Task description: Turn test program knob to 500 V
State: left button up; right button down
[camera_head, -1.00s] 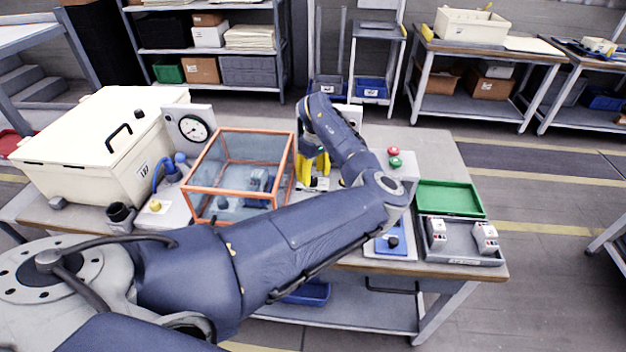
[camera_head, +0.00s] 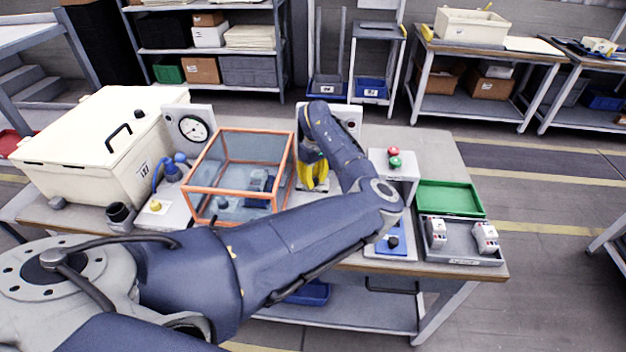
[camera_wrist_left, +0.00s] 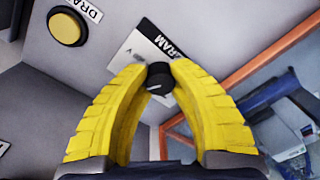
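The black test program knob (camera_wrist_left: 159,78) is on a grey panel in the left wrist view, with a pale marking on its face. A white label plate (camera_wrist_left: 146,45) beside it reads "...RAM"; the rest of its print, including any voltage marks, is hidden or unreadable. My left gripper (camera_wrist_left: 159,68) has its yellow fingertips on either side of the knob, apparently touching it. My right gripper is not in view.
An orange-framed clear box (camera_head: 238,178) stands close left of the gripper; its frame also shows in the wrist view (camera_wrist_left: 250,68). A yellow button (camera_wrist_left: 67,27) is on the same panel. A post with red and green buttons (camera_head: 394,160) and a grey tray (camera_head: 460,250) are to the right.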

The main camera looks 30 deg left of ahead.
aim_at(315, 179)
pick_arm(q)
grip_shut()
jog(key=m, duration=0.5)
jog(key=shift+m, duration=0.4)
jog(key=m, duration=0.6)
jog(key=shift+r, duration=0.1)
jog(key=shift+d+t, duration=0.1)
jog(key=shift+t, duration=0.2)
jog(key=o, duration=0.8)
grip_release()
jog(key=shift+o, duration=0.2)
notch_tip(315, 179, up, 12)
jog(key=shift+d, duration=0.25)
